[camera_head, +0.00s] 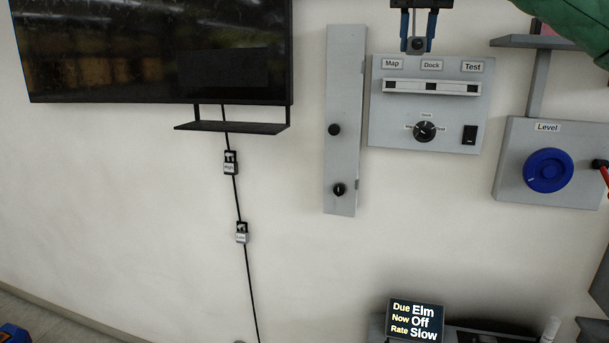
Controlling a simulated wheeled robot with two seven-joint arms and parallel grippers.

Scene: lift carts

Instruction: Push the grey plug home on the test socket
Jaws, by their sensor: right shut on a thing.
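A grey panel (386,135) on the wall carries the labels Map, Dock and Test above a pale strip with three dark sockets. The test socket (472,88) is the rightmost, below the Test label, and nothing is in it. My right gripper (418,42), with blue fingers, comes in from the top and is shut on a small grey plug (417,46). The plug is at the panel's top edge in the picture, left of the Dock label and up and left of the test socket. Its depth from the panel is unclear. My left gripper is not in view.
Below the sockets are a selector dial (425,132) and a black switch (470,135). A Level panel with a blue knob (548,170) is at right. A tall grey plate (343,100) stands at left.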

